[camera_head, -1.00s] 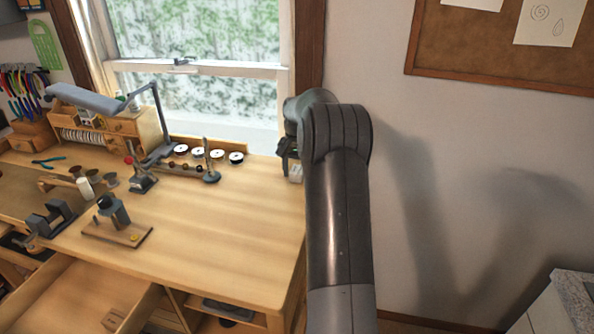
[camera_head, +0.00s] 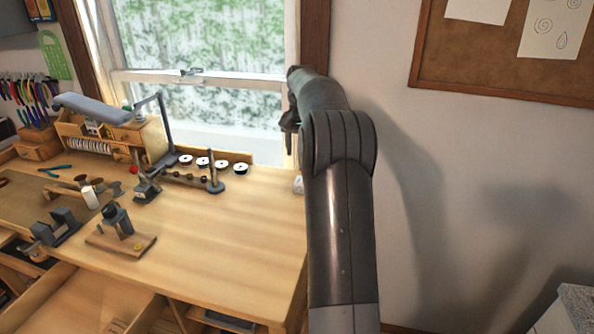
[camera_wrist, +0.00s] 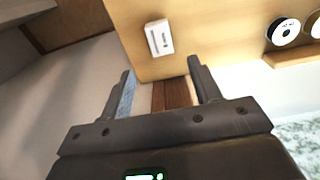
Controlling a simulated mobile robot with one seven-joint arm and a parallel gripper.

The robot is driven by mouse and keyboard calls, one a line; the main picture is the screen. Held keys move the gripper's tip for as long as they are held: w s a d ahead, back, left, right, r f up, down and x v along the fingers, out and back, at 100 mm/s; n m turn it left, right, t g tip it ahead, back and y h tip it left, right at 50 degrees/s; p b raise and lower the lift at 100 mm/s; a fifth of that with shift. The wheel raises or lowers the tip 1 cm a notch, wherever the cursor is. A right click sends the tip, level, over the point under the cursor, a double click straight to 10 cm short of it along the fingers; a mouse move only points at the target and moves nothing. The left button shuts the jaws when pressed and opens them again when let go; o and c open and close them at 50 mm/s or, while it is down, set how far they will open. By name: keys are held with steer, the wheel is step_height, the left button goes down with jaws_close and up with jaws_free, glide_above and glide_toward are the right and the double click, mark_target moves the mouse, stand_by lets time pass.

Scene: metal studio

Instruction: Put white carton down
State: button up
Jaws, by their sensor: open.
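The white carton (camera_wrist: 158,37) lies on the wooden workbench top (camera_wrist: 195,25), close to its edge, in the wrist view. In the head view the carton (camera_head: 298,184) shows as a small white piece at the bench's right end, partly hidden by my arm. My gripper (camera_wrist: 159,68) is open, with nothing between its fingers. The carton is apart from the fingers, beyond their tips in the wrist view. In the head view my gripper (camera_head: 288,120) is above the carton, mostly hidden behind my arm.
Solder-like spools (camera_head: 221,165), a lamp (camera_head: 92,104) and small tools stand on the bench's left and back. An open drawer (camera_head: 75,300) juts out at the front left. The bench's right half is mostly clear. A window (camera_head: 200,60) is behind.

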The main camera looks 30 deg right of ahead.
steer(key=s+a+r+n+t, duration=0.1)
steer(key=s+a+r+n, duration=0.1)
steer(key=s+a+r, duration=0.45)
steer(key=s+a+r+n+t, duration=0.1)
steer(key=s+a+r+n, duration=0.15)
steer(key=s+a, duration=0.75)
steer(key=s+a+f+n+t, duration=0.1)
steer(key=s+a+f+n, duration=0.1)
steer(key=s+a, duration=0.4)
steer(key=s+a+f+n+t, duration=0.2)
steer(key=s+a+f, duration=0.3)
steer(key=s, duration=0.9)
steer(key=shift+a+f+t, duration=0.15)
steer(key=shift+a+t, duration=0.15)
steer(key=shift+a, duration=0.4)
steer(key=shift+s+n, duration=0.1)
steer(key=shift+n, duration=0.15)
